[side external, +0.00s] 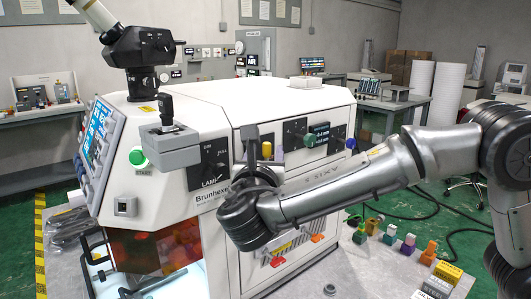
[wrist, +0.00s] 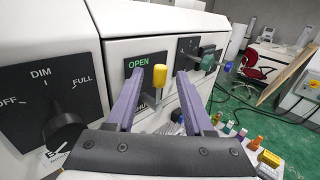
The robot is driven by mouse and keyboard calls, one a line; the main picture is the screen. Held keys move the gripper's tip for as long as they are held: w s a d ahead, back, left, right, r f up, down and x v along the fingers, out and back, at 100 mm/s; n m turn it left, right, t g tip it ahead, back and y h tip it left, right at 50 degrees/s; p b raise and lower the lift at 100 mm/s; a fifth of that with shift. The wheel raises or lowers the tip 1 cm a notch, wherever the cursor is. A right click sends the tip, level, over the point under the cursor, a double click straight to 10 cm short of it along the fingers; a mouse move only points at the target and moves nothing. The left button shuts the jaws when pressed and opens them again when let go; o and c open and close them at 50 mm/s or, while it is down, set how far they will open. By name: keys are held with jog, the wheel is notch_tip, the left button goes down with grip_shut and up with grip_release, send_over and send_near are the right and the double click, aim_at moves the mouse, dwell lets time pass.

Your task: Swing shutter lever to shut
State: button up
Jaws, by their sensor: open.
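The shutter lever has a yellow knob (wrist: 160,77) and sits on a black panel (wrist: 138,68) on the white machine's front. The panel reads OPEN at its top; the lower label is partly hidden. The knob stands near the OPEN end. In the side view the yellow knob (side external: 267,150) shows just beyond my gripper (side external: 256,148). In the wrist view the two purple fingers of my gripper (wrist: 160,84) are apart, one on each side of the knob, with visible gaps. The lever's base is partly hidden.
A lamp dial (wrist: 62,125) marked OFF, DIM and FULL is close on the left. A green-handled control (wrist: 203,57) with a blue knob (wrist: 228,67) is to the right. Several small coloured blocks (side external: 390,234) stand on the bench at the right.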

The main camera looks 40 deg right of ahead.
jog(key=shift+w+d, duration=0.1)
jog(key=shift+c, duration=0.2)
grip_shut()
jog(key=shift+d, duration=0.1)
jog(key=d+f+m+g+y, duration=0.2)
jog(key=d+m+y, duration=0.4)
jog(key=y, duration=0.5)
jog(key=shift+d+f+m+g, duration=0.25)
jog(key=shift+f+m+g, duration=0.1)
jog(key=shift+m+g, duration=0.65)
dwell(0.5)
